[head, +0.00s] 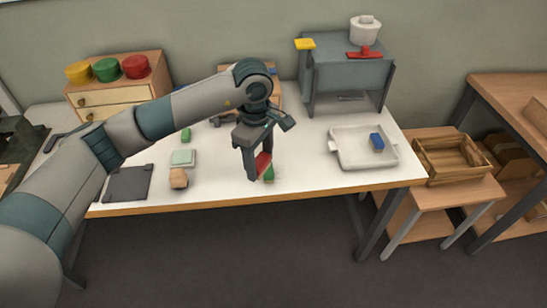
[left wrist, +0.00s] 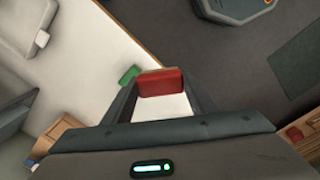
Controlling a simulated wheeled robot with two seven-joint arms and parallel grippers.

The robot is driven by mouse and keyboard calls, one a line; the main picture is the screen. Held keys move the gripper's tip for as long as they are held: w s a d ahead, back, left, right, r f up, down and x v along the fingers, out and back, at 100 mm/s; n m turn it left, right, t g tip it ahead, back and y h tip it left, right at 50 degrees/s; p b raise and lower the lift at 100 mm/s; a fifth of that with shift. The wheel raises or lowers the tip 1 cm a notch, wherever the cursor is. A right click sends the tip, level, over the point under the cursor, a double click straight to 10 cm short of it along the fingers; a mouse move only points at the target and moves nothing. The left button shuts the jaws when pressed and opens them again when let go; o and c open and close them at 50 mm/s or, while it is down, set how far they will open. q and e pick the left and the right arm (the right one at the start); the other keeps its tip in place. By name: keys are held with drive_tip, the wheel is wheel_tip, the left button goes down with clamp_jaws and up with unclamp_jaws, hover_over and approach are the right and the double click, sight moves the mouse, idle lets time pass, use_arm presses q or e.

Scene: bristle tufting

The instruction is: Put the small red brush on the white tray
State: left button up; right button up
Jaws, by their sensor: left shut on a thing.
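The small red brush (head: 263,164) is in the jaws of my left gripper (head: 260,170), above the front part of the white table. In the left wrist view the red brush (left wrist: 161,84) shows as a red block with a tan edge, between the two fingers; its bristles cannot be made out. The left gripper is shut on it. The white tray (head: 370,167) lies to the right on the table, apart from the gripper, with a blue brush (head: 377,142) in it. My right gripper is not in view.
A small green block (head: 269,174) is just beside the gripper on the table. A grey shelf unit (head: 346,80) stands behind, with a red piece (head: 365,53) on top. The table between gripper and tray looks clear. A wooden crate (head: 450,160) stands right of the table.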

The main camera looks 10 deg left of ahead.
use_arm(q)
drive_tip(key=s+a+r+m, duration=0.4)
drive_tip(key=s+a+m, duration=0.4)
drive_tip(key=s+m, duration=0.5)
drive_tip(key=shift+a+m, duration=0.15)
drive_tip(key=shift+m, duration=0.25)
